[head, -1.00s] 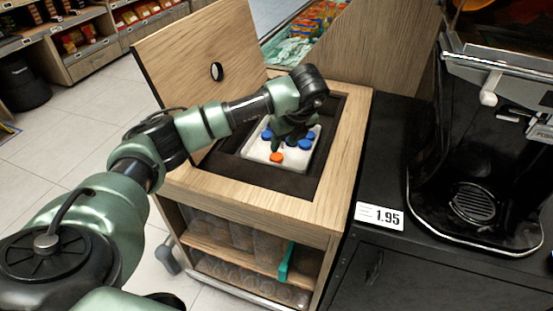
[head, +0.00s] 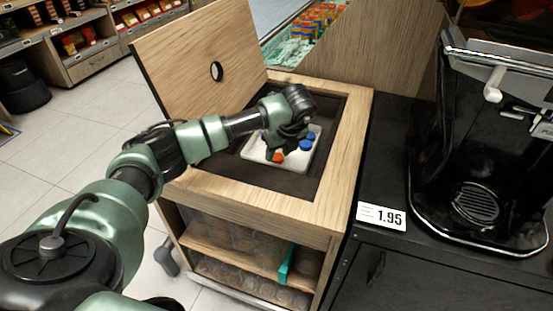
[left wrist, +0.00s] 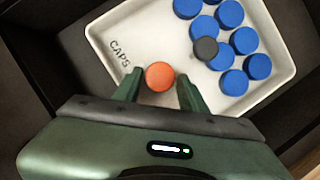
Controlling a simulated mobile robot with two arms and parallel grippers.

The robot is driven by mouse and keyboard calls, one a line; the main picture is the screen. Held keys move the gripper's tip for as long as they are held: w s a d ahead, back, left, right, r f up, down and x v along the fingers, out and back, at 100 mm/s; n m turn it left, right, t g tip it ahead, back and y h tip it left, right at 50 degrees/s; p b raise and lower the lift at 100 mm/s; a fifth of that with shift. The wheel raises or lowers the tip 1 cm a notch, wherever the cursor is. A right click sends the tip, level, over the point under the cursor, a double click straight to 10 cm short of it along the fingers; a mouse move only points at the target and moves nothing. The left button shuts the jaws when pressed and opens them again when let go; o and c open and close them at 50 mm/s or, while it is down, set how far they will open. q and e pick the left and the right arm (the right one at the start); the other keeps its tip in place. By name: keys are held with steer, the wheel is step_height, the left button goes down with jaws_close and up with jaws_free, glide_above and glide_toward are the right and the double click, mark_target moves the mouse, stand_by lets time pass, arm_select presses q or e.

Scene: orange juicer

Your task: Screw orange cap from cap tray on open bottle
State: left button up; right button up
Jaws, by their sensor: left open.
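The white cap tray (left wrist: 110,27), marked "CAPS", lies in the dark recess of the wooden cart; it also shows in the head view (head: 254,152). The orange cap (left wrist: 159,76) is near the tray's edge, apart from the blue caps (left wrist: 230,13). My left gripper (left wrist: 157,82) is open, with one finger on each side of the orange cap. I cannot tell whether the fingers touch it. In the head view the left gripper (head: 282,148) is over the tray and partly hides the orange cap (head: 278,157). No open bottle is clearly visible. My right gripper is not in view.
One dark grey cap (left wrist: 206,48) lies among the blue ones. The cart's raised wooden lid (head: 190,60) stands behind the recess. Clear bottles or cups sit on the cart's lower shelves (head: 235,235). A black juicer (head: 475,150) stands on the counter at right.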

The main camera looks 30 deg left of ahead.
mark_target(278, 158)
arm_select(q)
steer(key=shift+w+a+f, duration=0.1)
steer(key=shift+a+f, duration=0.05)
steer(key=shift+f, duration=0.3)
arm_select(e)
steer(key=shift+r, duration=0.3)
arm_select(q)
jaws_close()
steer(key=shift+r, duration=0.2)
